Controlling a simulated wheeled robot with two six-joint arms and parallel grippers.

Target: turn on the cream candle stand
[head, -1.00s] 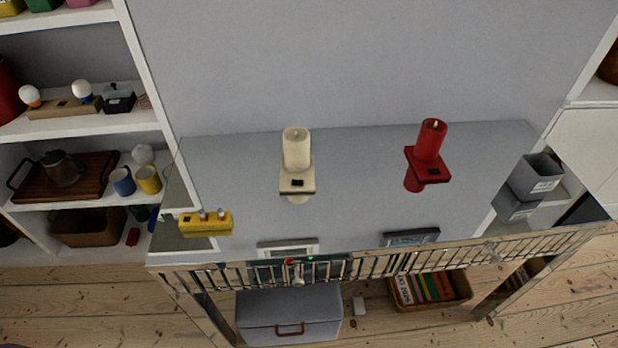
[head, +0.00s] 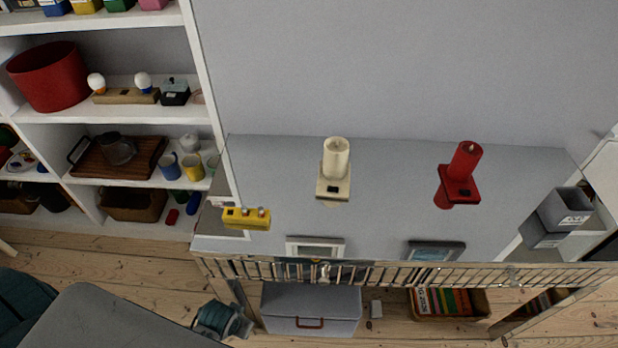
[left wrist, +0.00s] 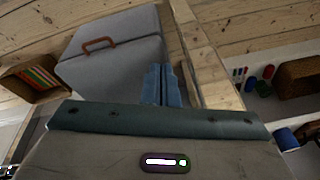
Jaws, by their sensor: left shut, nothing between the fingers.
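My left gripper (left wrist: 162,85) is shut and empty in the left wrist view, in front of a grey box. In the head view the teal end of my left arm shows at the bottom left, low and well away from the stand. My right gripper is not in view.
A red candle stand (head: 459,190) is to the right. A grey lidded box (head: 310,308) is below. Shelves stand at left.

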